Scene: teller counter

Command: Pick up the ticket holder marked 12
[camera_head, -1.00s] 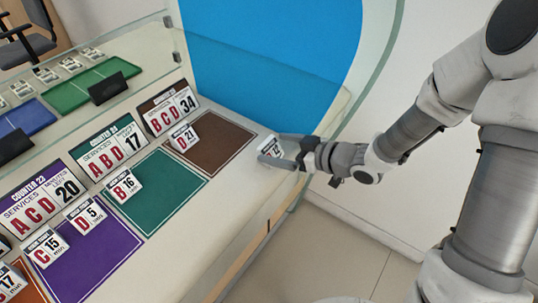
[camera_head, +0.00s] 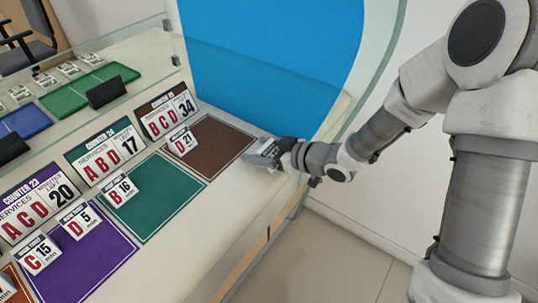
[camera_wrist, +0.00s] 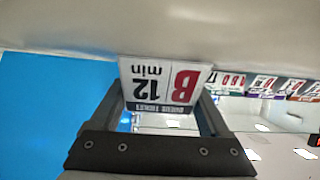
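The ticket holder marked 12 (camera_wrist: 158,84) is a small white card stand with a red B and a dark band. It appears upside down in the wrist view, between the two fingers of my gripper (camera_wrist: 163,102). The fingers lie close along its left and right sides; whether both touch it is not clear. In the head view my gripper (camera_head: 264,151) is low at the counter's right end, just right of the brown mat. It mostly hides the holder there.
The brown mat (camera_head: 222,147) bears a ticket marked 21 (camera_head: 182,141). The green mat (camera_head: 165,200) has a ticket marked 16 (camera_head: 119,188), and the purple mat (camera_head: 95,262) has tickets 5 (camera_head: 81,220) and 15 (camera_head: 37,254).

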